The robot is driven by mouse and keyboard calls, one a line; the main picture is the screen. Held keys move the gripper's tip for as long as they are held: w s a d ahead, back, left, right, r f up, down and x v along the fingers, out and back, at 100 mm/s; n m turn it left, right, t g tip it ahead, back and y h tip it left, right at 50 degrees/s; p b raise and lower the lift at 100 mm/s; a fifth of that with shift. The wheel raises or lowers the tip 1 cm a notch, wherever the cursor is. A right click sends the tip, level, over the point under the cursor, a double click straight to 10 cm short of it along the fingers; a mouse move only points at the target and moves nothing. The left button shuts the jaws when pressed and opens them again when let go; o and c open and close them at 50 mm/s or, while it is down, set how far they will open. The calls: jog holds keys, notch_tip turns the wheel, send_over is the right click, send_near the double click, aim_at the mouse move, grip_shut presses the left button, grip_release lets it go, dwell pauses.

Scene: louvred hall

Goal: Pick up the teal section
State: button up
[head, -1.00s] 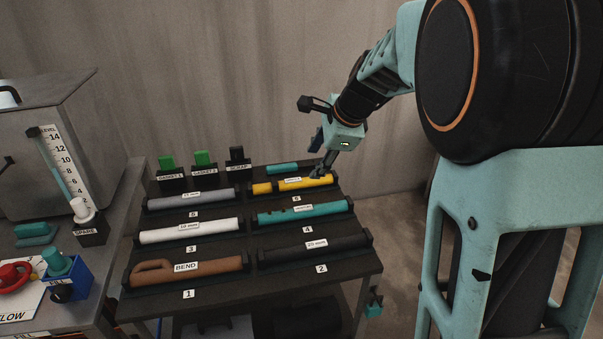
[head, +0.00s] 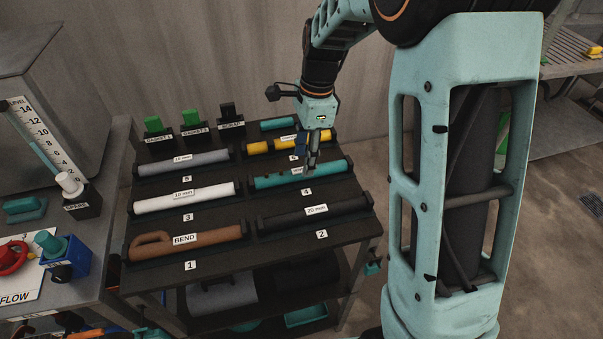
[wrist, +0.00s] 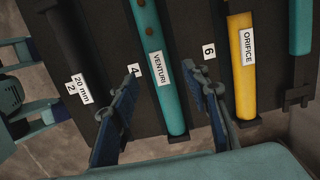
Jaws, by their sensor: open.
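The teal section (head: 275,181), labelled VENTURI in the wrist view (wrist: 175,110), lies in the rack position marked 4. My gripper (head: 309,168) is over its middle and hides part of it in the head view. In the wrist view my gripper (wrist: 163,84) is open and empty, with one finger on each side of the teal section. The fingers appear above the rack; whether they reach down beside the section I cannot tell.
The yellow ORIFICE section (wrist: 240,75) lies in position 6, beside the teal one. A black 20 mm section (head: 315,212) is in position 2. White (head: 185,197), grey (head: 183,162) and brown BEND (head: 185,241) sections fill the left column. Another teal piece (head: 277,124) lies at the back.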

jog(key=f, duration=0.4)
jog(key=shift+a+f, duration=0.25)
jog(key=shift+f, duration=0.05)
jog(key=shift+c, duration=0.2)
grip_shut()
